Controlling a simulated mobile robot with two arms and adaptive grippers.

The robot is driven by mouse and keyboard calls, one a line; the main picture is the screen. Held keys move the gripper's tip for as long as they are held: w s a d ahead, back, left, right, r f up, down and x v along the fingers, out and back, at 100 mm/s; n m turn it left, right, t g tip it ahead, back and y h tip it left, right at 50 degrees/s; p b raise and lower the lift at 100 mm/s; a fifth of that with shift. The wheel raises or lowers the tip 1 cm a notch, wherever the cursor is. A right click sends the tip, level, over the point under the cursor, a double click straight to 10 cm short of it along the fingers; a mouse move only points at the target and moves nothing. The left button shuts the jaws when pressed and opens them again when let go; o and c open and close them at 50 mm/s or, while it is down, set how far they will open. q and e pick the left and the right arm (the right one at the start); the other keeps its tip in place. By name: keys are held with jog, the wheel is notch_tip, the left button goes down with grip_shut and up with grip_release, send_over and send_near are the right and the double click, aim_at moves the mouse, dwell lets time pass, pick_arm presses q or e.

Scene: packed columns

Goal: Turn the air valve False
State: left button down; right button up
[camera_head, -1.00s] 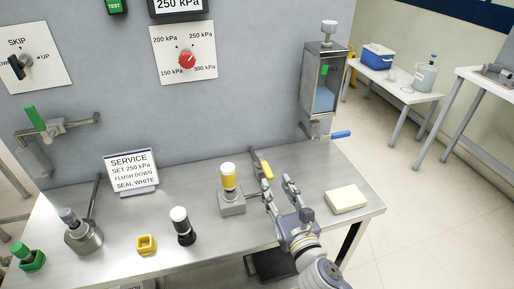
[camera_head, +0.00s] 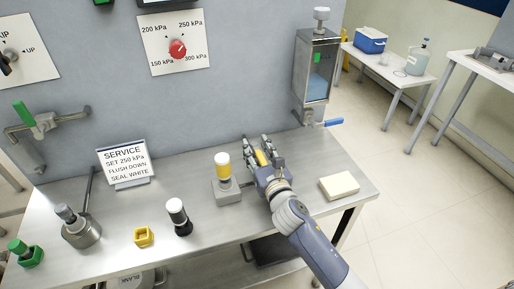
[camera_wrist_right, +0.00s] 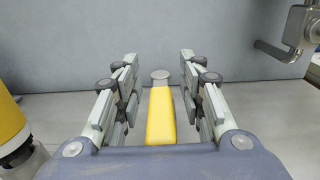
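A valve with a yellow lever handle (camera_head: 262,158) stands at the back of the steel bench, near the wall. My right gripper (camera_head: 259,142) is over it, fingers pointing at the wall. In the right wrist view the gripper (camera_wrist_right: 159,62) is open, and the yellow handle (camera_wrist_right: 160,115) lies between the two fingers with a gap on each side. Other levers show: a green one (camera_head: 25,113) on the wall pipe at left and a blue one (camera_head: 333,122) under the tank. None is labelled as the air valve. My left gripper is out of view.
A black column with a white cap (camera_head: 178,214), a yellow socket (camera_head: 143,236) and the service sign (camera_head: 124,161) are further left. A cream block (camera_head: 339,185) lies to the right.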

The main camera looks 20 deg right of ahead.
grip_shut()
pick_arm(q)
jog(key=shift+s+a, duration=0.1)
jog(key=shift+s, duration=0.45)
